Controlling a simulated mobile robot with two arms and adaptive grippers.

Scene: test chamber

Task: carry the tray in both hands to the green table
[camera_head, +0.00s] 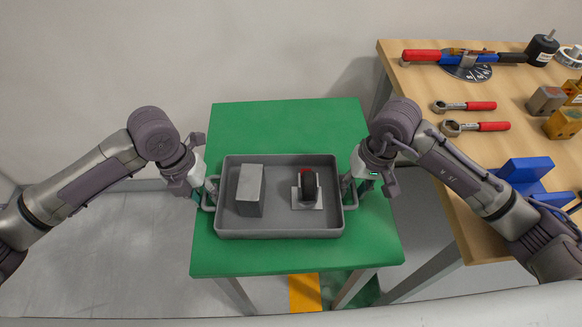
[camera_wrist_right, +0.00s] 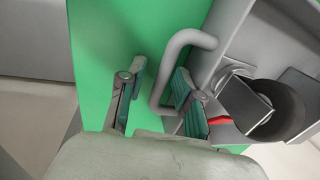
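The grey tray (camera_head: 280,233) appears to rest on the green table (camera_head: 290,115), towards its front half. It carries a grey block (camera_head: 249,190) and a dark cylinder with a red part (camera_head: 308,184) on a small light plate. My left gripper (camera_head: 207,189) is at the tray's left handle; whether its fingers are closed is too small to tell. My right gripper (camera_head: 352,184) is at the right handle. In the right wrist view its fingers (camera_wrist_right: 158,103) stand apart, with the handle (camera_wrist_right: 165,80) between them, nearer the right finger.
A wooden table (camera_head: 440,85) stands at the right, holding ratchets with red handles (camera_head: 480,105), a blue block (camera_head: 527,172) and metal and yellow blocks (camera_head: 563,122). My right arm reaches over its edge. The back of the green table is clear.

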